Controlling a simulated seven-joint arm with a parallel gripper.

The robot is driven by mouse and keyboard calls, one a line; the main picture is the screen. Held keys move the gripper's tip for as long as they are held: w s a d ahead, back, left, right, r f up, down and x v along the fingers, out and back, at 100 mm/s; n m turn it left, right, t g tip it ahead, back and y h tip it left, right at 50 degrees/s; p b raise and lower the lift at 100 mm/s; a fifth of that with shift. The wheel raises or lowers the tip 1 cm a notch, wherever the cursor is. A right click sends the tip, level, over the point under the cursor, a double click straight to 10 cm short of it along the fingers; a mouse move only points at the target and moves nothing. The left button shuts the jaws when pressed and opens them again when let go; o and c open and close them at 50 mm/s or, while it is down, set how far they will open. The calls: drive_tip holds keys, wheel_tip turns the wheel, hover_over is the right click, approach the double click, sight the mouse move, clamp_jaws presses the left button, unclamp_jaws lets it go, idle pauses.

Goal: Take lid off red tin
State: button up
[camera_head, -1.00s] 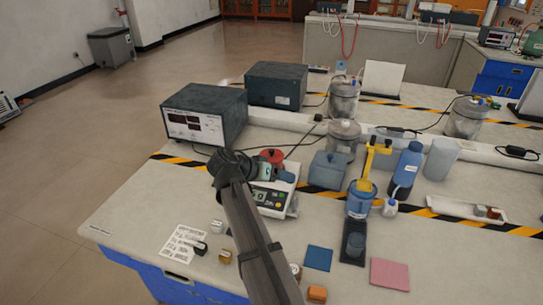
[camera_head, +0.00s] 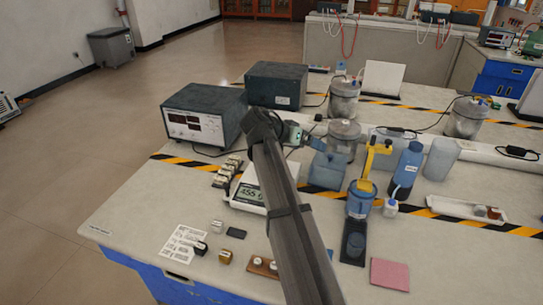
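The red tin does not show now; my arm crosses the part of the white balance (camera_head: 248,197) where a red, round-topped thing showed earlier. My gripper (camera_head: 304,138) is up and to the right of the balance display, near the top of a blue-grey box (camera_head: 326,172). Its fingers are small and partly hidden by my wrist. I cannot tell whether they are open, hold anything or touch the box.
A dark instrument box (camera_head: 205,115) stands behind on the left. A metal canister (camera_head: 344,136), a yellow stand (camera_head: 370,165) and a blue bottle (camera_head: 406,170) are to the right. Small blocks (camera_head: 228,170) line the balance's left side. A pink mat (camera_head: 390,274) lies in front.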

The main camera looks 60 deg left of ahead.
drive_tip(key=w+a+r+g, duration=0.2)
drive_tip(key=w+a+r, duration=0.2)
drive_tip(key=a+r, duration=0.15)
drive_tip(key=s+a+r+n+g, duration=0.1)
drive_tip(key=s+a+n+g, duration=0.4)
drive_tip(key=a, duration=0.4)
drive_tip(key=s+d+n+g, duration=0.2)
drive_tip(key=s+n+g, duration=0.2)
drive_tip(key=n, duration=0.2)
wheel_tip(320, 180, down, 14)
drive_tip(key=shift+s+f, duration=0.1)
drive_tip(key=shift+f, duration=0.05)
drive_tip(key=shift+c, duration=0.5)
drive_tip(key=c, duration=0.6)
drive_tip(key=shift+o, duration=0.2)
